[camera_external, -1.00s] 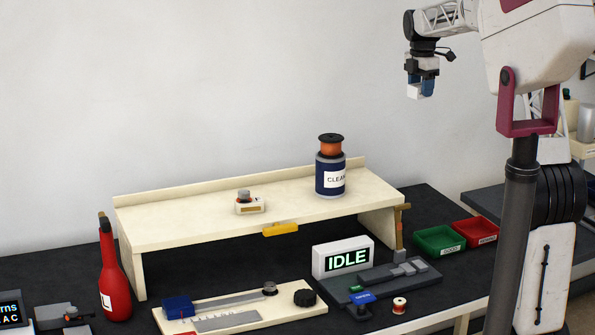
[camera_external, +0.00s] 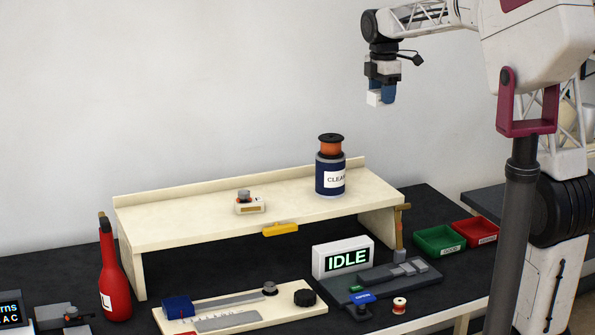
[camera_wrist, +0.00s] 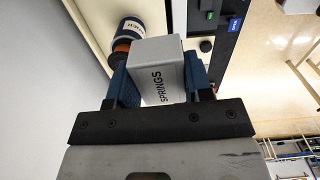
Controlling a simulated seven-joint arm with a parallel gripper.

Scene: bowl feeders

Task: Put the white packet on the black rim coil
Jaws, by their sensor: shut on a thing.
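A white packet (camera_external: 375,99) is held in my gripper (camera_external: 382,95), high above the bench and right of the shelf. In the wrist view the packet (camera_wrist: 160,72) shows the word "SPRINGS" between the two blue fingers of my gripper (camera_wrist: 155,75). The black rim coil (camera_external: 331,146), with orange winding, stands upright on top of a dark blue can on the shelf. My gripper is above and to the right of the coil in the outside view. In the wrist view the coil (camera_wrist: 122,45) is partly hidden by a finger.
The blue can (camera_external: 325,180) stands on the cream shelf (camera_external: 180,224). A small meter (camera_external: 250,206) is left of it. A white-rimmed spool (camera_external: 399,305), an "IDLE" display (camera_external: 343,258), and green (camera_external: 439,240) and red bins (camera_external: 477,231) are on the bench. The air between gripper and coil looks clear.

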